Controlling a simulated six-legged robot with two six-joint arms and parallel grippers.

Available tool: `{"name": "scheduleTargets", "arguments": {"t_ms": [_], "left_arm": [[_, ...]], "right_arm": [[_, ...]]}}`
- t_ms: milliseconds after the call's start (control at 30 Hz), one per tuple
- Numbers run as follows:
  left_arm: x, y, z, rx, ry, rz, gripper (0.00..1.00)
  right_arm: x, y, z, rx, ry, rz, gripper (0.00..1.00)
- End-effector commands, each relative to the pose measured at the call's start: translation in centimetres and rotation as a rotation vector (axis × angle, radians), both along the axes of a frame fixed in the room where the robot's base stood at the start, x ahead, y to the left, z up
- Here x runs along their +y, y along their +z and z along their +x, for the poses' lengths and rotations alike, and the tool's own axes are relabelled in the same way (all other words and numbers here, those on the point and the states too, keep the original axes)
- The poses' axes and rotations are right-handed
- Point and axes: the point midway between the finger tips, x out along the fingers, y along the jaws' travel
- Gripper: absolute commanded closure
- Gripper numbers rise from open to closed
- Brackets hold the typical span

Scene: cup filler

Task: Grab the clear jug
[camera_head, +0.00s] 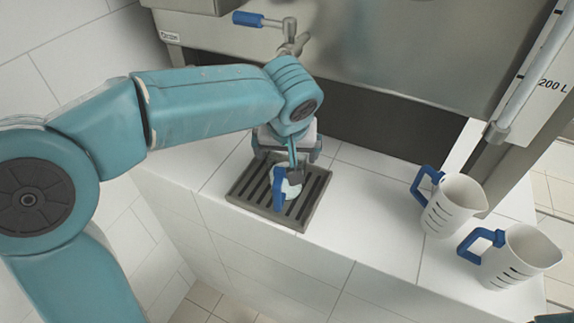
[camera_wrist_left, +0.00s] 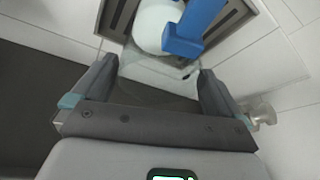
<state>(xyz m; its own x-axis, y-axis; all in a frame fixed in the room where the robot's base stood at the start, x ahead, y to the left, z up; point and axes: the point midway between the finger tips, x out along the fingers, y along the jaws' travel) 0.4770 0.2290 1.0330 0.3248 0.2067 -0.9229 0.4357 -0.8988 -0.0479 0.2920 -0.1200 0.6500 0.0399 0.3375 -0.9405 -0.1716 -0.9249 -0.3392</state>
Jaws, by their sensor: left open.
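A jug with a blue handle stands on the dark slotted drip tray (camera_head: 240,190). Its blue handle (camera_head: 278,188) shows in the head view, but much of its body is hidden behind my gripper. In the left wrist view, its pale round body (camera_wrist_left: 153,28) and blue handle (camera_wrist_left: 195,30) are just beyond the fingers, with a see-through part reaching toward them. My left gripper (camera_head: 291,172) is above the tray, close to the jug. In the wrist view its fingers (camera_wrist_left: 155,80) are spread apart. Whether they touch the jug cannot be told.
Two whitish jugs with blue handles, one (camera_head: 453,207) and another (camera_head: 514,258), stand on the white tiled ledge to the right. A steel tank (camera_head: 400,50) and a blue-handled tap (camera_head: 262,20) are behind. The ledge (camera_head: 365,215) between tray and jugs is clear.

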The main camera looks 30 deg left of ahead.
Motion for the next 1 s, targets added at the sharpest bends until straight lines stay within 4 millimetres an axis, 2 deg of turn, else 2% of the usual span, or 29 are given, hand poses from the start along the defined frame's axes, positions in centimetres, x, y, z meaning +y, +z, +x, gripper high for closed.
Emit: {"name": "scheduleTargets", "arguments": {"t_ms": [100, 300, 433, 500, 833, 1000], "left_arm": [[0.1, -0.9, 0.1, 0.004, -0.001, 0.0, 0.0], [0.0, -1.0, 0.3, 0.003, -0.002, -0.001, 0.0], [0.0, -1.0, 0.2, 0.003, -0.002, -0.001, 0.42], [0.0, -1.0, 0.3, 0.002, -0.002, -0.001, 0.53], [-0.4, -0.4, -0.2, -0.002, -0.003, -0.001, 0.53], [-1.6, 1.3, -2.0, -0.003, -0.006, -0.002, 0.53]], "right_arm": [[0.0, 0.1, 0.0, 0.0, 0.0, 0.0, 0.57], [0.0, 0.0, 0.0, 0.0, 0.0, 0.0, 0.57], [0.0, 0.0, 0.0, 0.0, 0.0, 0.0, 0.57], [0.0, 0.1, 0.0, 0.0, 0.0, 0.0, 0.57], [0.0, 0.0, 0.0, 0.0, 0.0, 0.0, 0.57], [0.0, -0.4, 0.0, 0.0, 0.0, 0.0, 0.57]]}}
